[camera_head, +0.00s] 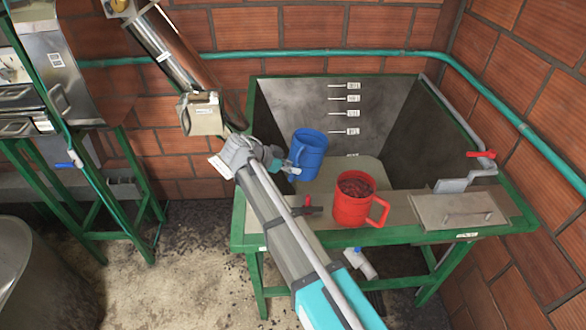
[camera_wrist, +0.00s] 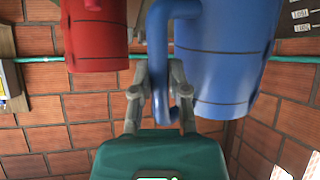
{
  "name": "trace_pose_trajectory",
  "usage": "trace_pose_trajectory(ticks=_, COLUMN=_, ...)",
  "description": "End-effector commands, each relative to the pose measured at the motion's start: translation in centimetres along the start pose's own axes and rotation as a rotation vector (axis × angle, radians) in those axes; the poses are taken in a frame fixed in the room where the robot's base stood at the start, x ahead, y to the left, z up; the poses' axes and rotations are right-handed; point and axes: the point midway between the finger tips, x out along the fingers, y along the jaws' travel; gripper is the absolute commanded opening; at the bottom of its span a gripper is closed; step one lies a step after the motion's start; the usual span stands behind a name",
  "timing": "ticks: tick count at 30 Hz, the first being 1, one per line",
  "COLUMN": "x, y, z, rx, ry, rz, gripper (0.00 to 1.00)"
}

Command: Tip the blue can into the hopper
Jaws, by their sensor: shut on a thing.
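The blue can (camera_head: 309,150) hangs over the open grey tank in the green frame (camera_head: 385,106), with its mouth up and a slight tilt. I cannot tell whether this tank is the hopper. My gripper (camera_head: 289,170) is shut on the blue can's handle, on the can's left side. In the wrist view, the fingers of my gripper (camera_wrist: 160,85) close around the handle, and the blue can (camera_wrist: 228,55) fills the upper right. The can's inside looks blue; any contents are hidden.
A red can (camera_head: 352,205) with dark red contents stands on the tank's front ledge, and it shows in the wrist view (camera_wrist: 97,35). A slanted tube with a beige box (camera_head: 204,116) is left of the tank. A red-handled valve (camera_head: 481,155) is at right.

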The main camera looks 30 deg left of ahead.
Motion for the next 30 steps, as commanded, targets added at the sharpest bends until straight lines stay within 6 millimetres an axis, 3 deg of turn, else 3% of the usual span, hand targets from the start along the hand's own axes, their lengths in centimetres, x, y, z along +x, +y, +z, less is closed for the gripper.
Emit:
trace_pose_trajectory(ticks=15, x=-0.5, y=-0.1, z=-2.6, rx=0.031, ry=0.225, rz=-0.011, gripper=0.0)
trace_pose_trajectory(ticks=30, x=-0.6, y=-0.1, z=-3.0, rx=0.034, ry=0.243, rz=-0.011, gripper=0.0)
